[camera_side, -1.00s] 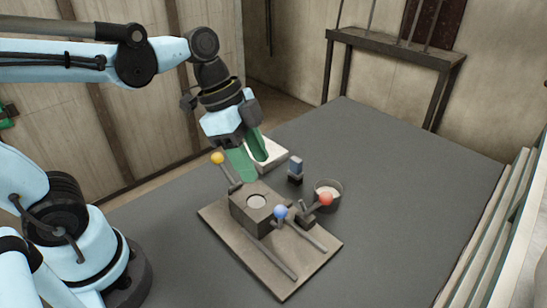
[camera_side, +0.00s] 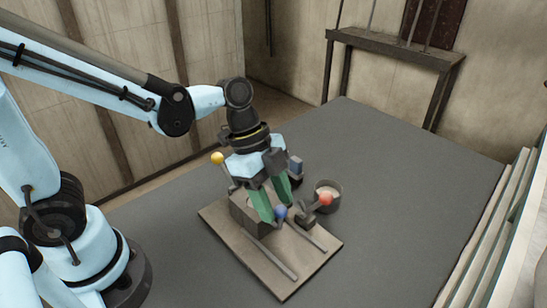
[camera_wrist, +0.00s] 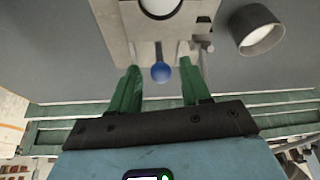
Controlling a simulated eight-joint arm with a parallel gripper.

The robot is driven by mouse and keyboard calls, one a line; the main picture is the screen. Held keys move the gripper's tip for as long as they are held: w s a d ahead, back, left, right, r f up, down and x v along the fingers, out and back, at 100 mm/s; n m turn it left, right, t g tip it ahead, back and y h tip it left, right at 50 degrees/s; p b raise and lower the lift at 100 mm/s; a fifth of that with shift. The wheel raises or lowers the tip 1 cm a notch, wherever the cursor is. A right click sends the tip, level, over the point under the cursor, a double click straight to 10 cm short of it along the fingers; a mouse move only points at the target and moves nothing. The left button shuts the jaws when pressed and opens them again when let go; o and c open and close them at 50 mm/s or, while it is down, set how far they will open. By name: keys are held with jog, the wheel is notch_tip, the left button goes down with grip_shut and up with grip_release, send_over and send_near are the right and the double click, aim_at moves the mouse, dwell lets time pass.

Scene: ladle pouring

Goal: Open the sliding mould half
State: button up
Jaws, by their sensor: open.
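The mould block (camera_side: 240,212) sits on a flat base plate (camera_side: 225,232) with two rails (camera_side: 275,260) running toward the front right. My gripper's green fingers cover part of the block. A blue ball knob (camera_side: 281,212) shows at the block's front side, and in the wrist view the knob (camera_wrist: 160,73) lies between the two fingers. My gripper (camera_side: 277,214) is open and points down at the knob, with a gap on both sides of it in the wrist view (camera_wrist: 160,66). I cannot tell the exact height of the tips against the knob.
A red ball knob (camera_side: 325,199) stands right of the block, near a round grey cup (camera_side: 334,186) with pale contents. A yellow ball knob (camera_side: 217,158) stands behind left. A small blue-topped piece (camera_side: 296,165) is close behind my gripper. The table's right side is clear.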

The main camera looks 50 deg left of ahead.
aim_at(281, 213)
jog(key=shift+x, duration=1.95)
grip_shut()
